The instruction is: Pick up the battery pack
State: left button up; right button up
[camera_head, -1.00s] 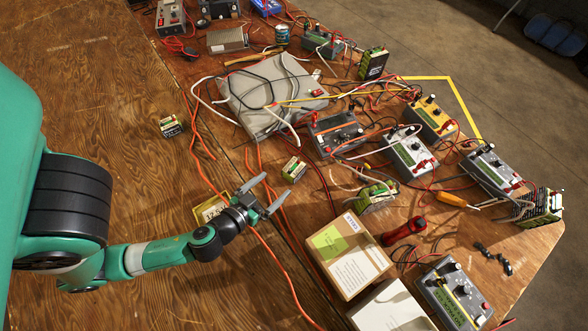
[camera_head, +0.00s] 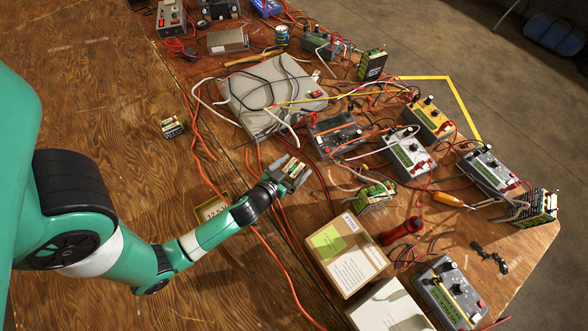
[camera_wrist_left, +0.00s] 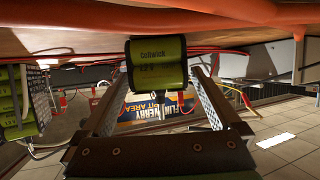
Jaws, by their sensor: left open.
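A small green and black battery pack (camera_head: 295,169) lies on the wooden bench near the middle of the head view. My left gripper (camera_head: 288,172) is at this pack, partly covering it, with its fingers open. In the left wrist view, a green block-shaped pack (camera_wrist_left: 158,62) shows centrally, just beyond and between the two spread fingers of my left gripper (camera_wrist_left: 156,85). I cannot tell whether the fingers touch it. Another small pack (camera_head: 172,127) stands on the bench to the left. My right gripper is not in view.
Orange cables cross the bench (camera_head: 110,120) near my arm. A yellow-edged tray (camera_head: 213,208) lies beside the forearm. Cardboard boxes (camera_head: 347,255), a grey case (camera_head: 266,92) and several wired chargers (camera_head: 410,153) crowd the right. The bench at left is mostly clear.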

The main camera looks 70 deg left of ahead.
aim_at(294, 167)
pick_arm(q)
jog(key=shift+s, duration=0.1)
grip_shut()
dwell(0.4)
notch_tip(294, 167, up, 4)
jog(key=p, duration=0.2)
jog(key=shift+r+p, duration=0.1)
jog(key=shift+p, duration=0.25)
jog(key=w+r+p, duration=0.1)
jog(key=w+r, duration=0.3)
jog(key=w, duration=0.3)
jog(key=w+d+r+p, duration=0.1)
jog(key=w+r, duration=0.4)
jog(key=w, duration=0.2)
jog(key=shift+d, duration=0.2)
